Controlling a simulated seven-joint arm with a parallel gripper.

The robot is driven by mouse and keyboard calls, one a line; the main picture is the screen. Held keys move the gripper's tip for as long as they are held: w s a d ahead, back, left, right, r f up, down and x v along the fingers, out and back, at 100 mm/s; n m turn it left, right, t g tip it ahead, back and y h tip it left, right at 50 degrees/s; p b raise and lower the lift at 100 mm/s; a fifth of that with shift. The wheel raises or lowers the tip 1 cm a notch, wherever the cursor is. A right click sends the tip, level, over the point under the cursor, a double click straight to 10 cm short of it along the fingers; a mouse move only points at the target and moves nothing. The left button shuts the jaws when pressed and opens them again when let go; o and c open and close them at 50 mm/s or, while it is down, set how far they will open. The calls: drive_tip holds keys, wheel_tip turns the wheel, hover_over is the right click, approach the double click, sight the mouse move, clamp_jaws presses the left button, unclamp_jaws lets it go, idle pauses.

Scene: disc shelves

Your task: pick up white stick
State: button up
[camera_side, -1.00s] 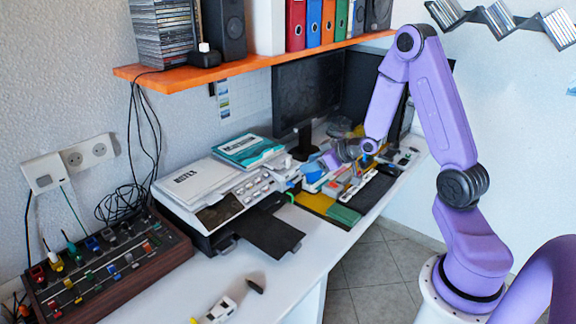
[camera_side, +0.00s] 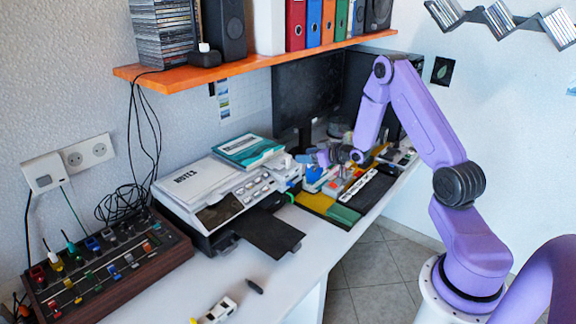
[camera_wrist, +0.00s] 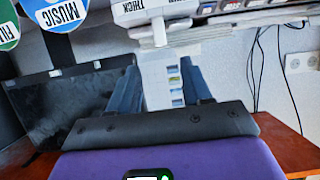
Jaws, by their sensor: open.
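A small white stick-like piece (camera_side: 220,309) with a yellow end lies on the near part of the desk in the side view. A small dark piece lies close to it. In the wrist view a narrow white upright bar (camera_wrist: 159,32) shows beyond my fingers; I cannot tell whether it is the same thing. My gripper (camera_side: 306,158) is over the desk beside the printer, far from the piece on the near desk. In the wrist view my gripper (camera_wrist: 163,82) has its two dark fingers apart, with nothing held between them.
The printer (camera_side: 228,188) bears a teal-covered book and a white one. An orange shelf (camera_side: 228,65) runs above the desk. A control box (camera_side: 110,262) stands at left. Monitors and small clutter are behind my gripper. The near desk is mostly clear.

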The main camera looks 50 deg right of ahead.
sight(289, 158)
drive_tip(key=shift+x, duration=3.9)
drive_tip(key=shift+a+f, duration=0.1)
drive_tip(key=shift+f, duration=0.05)
drive_tip(key=shift+s, duration=0.1)
clamp_jaws()
